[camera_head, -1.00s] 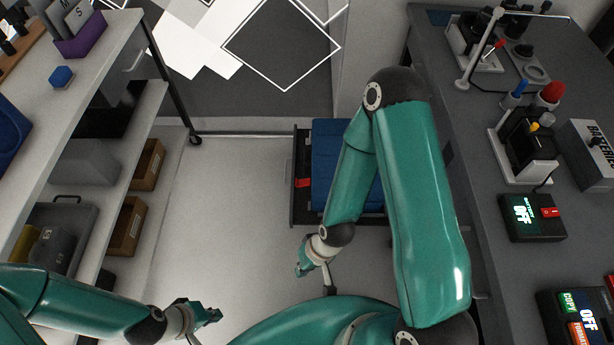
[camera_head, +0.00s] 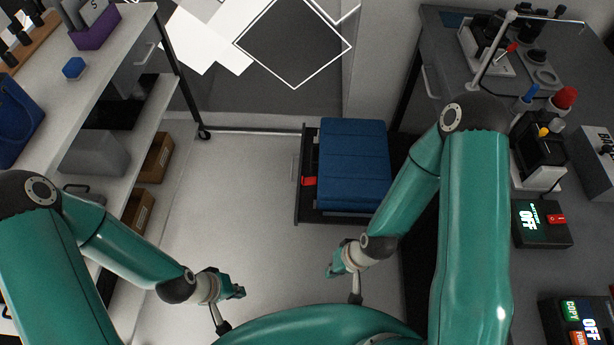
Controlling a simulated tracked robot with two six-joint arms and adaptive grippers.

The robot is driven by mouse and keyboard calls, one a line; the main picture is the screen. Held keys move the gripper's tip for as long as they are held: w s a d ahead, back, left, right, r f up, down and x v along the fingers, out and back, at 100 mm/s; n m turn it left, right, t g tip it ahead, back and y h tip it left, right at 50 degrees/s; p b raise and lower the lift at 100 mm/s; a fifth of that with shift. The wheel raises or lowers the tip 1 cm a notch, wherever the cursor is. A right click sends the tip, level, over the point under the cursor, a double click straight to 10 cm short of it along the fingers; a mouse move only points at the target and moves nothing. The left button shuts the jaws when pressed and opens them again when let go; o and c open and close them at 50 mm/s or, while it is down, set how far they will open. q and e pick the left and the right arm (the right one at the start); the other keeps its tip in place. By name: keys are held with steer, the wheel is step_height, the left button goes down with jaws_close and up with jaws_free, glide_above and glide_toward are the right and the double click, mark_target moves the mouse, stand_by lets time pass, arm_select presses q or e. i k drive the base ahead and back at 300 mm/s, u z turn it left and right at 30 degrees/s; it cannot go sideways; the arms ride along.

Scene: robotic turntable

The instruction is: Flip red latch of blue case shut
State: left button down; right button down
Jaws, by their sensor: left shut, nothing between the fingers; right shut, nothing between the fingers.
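The blue case (camera_head: 354,165) sits in an open dark drawer or tray (camera_head: 301,206) low down in the middle of the head view. Its red latch (camera_head: 309,181) is at the left side of the case, by the tray's left edge. I cannot tell from here how far the latch is turned. My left gripper (camera_head: 240,292) is shut and empty, below and left of the case. My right gripper (camera_head: 333,270) is shut and empty, below the case and apart from it.
A shelf rack (camera_head: 150,60) with cardboard boxes (camera_head: 152,160) stands on the left. A dark workbench (camera_head: 480,160) with devices and switches stands on the right. The pale floor (camera_head: 235,200) between the rack and the tray is clear.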

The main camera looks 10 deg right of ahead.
mark_target(308, 182)
steer(key=u, duration=0.1)
steer(key=i, duration=1)
steer(key=z, duration=0.1)
